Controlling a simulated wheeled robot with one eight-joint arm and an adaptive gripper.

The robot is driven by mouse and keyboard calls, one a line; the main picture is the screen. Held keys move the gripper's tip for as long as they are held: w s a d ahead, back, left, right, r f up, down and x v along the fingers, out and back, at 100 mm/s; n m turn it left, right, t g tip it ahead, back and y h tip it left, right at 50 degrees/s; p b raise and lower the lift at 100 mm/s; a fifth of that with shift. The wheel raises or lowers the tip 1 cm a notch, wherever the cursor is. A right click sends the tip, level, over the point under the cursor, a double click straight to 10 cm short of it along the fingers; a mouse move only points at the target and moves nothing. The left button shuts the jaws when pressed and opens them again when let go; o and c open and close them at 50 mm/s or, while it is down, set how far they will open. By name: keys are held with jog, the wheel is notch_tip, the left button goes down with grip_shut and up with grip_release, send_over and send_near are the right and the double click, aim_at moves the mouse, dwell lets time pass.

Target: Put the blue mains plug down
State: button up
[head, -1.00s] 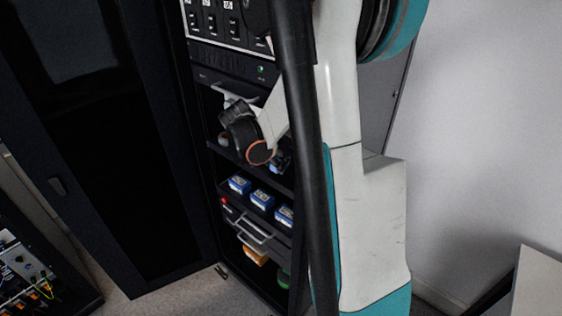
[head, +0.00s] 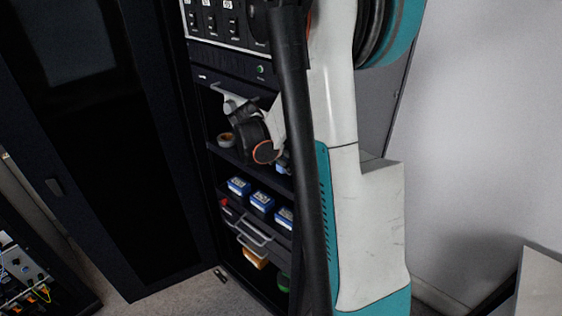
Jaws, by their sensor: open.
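The blue mains plug cannot be made out for certain. A small blue item (head: 283,164) shows on the middle shelf of the rack, just right of my wrist and partly covered by my arm; I cannot tell what it is. My dark wrist joint with its orange ring reaches into the opening above that shelf. My gripper's fingers cannot be seen from here, hidden by the wrist and arm.
The middle shelf (head: 236,159) also holds a round roll (head: 225,140) at left. An open dark door (head: 120,150) stands left; a wall is right.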

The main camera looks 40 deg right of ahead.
jog(key=p+v, duration=0.1)
jog(key=v, duration=0.2)
jog(key=shift+r, duration=0.15)
jog(key=a+p, duration=0.2)
jog(key=a, duration=1)
jog(key=s+a+r+m+t+y, duration=0.3)
jog(key=s+a+r+m, duration=0.3)
jog(key=a+m, duration=0.3)
jog(key=s+a+r+m+t+y, duration=0.3)
jog(key=s+a+r+m, duration=0.4)
jog(key=a+m, duration=0.3)
jog(key=shift+s+a+t, duration=0.25)
jog(key=shift+s+t, duration=0.05)
jog(key=shift+s, duration=0.4)
jog(key=shift+f+b, duration=0.75)
jog(key=shift+c, duration=0.6)
